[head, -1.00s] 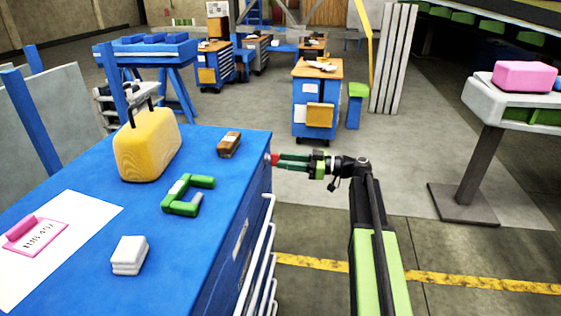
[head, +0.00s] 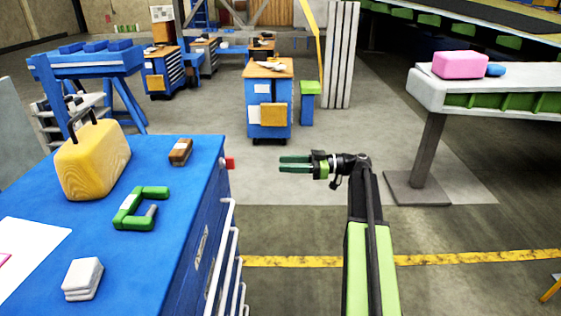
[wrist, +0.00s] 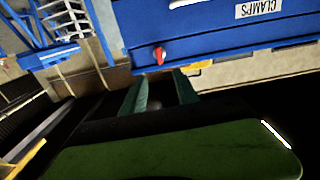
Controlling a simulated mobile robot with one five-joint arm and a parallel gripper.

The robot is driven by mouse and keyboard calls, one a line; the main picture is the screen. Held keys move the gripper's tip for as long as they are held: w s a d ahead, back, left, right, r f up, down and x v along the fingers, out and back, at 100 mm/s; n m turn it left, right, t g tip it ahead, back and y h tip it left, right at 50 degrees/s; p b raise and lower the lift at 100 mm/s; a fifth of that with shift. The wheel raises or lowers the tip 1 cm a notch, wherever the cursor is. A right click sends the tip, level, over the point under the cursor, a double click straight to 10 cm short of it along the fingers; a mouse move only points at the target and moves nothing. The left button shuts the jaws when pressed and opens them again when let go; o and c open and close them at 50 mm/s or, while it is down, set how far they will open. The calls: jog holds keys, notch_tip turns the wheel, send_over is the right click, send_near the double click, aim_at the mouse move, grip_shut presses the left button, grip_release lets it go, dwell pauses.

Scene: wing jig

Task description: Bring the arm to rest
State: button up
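My gripper (head: 284,163) is held out to the left at the end of my arm, over open floor and to the right of the blue workbench (head: 75,250). Its two green fingers are apart with nothing between them; they also show apart in the wrist view (wrist: 160,82). A red knob (head: 230,163) sits on the workbench's right side, a gap away from the fingertips. The knob also shows in the wrist view (wrist: 159,55) beyond the fingers, on a blue front with a "CLAMPS" label (wrist: 259,10).
On the workbench are a yellow case (head: 92,160), a green C-shaped clamp (head: 128,214), a brown block (head: 180,151) and white pads (head: 83,279). A blue cart (head: 267,110) stands ahead. A grey-white stand (head: 430,150) with a pink block (head: 460,65) is at right. Floor between is clear.

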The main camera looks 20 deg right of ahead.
jog(key=s+a+f+m+g+h+p, duration=0.3)
jog(key=a+f, duration=0.2)
jog(key=a, duration=0.3)
jog(key=s+a+f+m+g+h+p, duration=0.2)
jog(key=s+a+f+m+h+p, duration=0.15)
jog(key=a, duration=0.45)
jog(key=s+f+m+g+h+p, duration=0.1)
jog(key=s+f+m+h+p, duration=0.2)
jog(key=s+f+m+h, duration=0.2)
jog(key=s+m+h, duration=0.2)
jog(key=s+h, duration=0.2)
jog(key=h, duration=0.1)
jog(key=shift+a+g+p, duration=0.3)
jog(key=shift+g+p, duration=0.05)
jog(key=shift+g, duration=0.05)
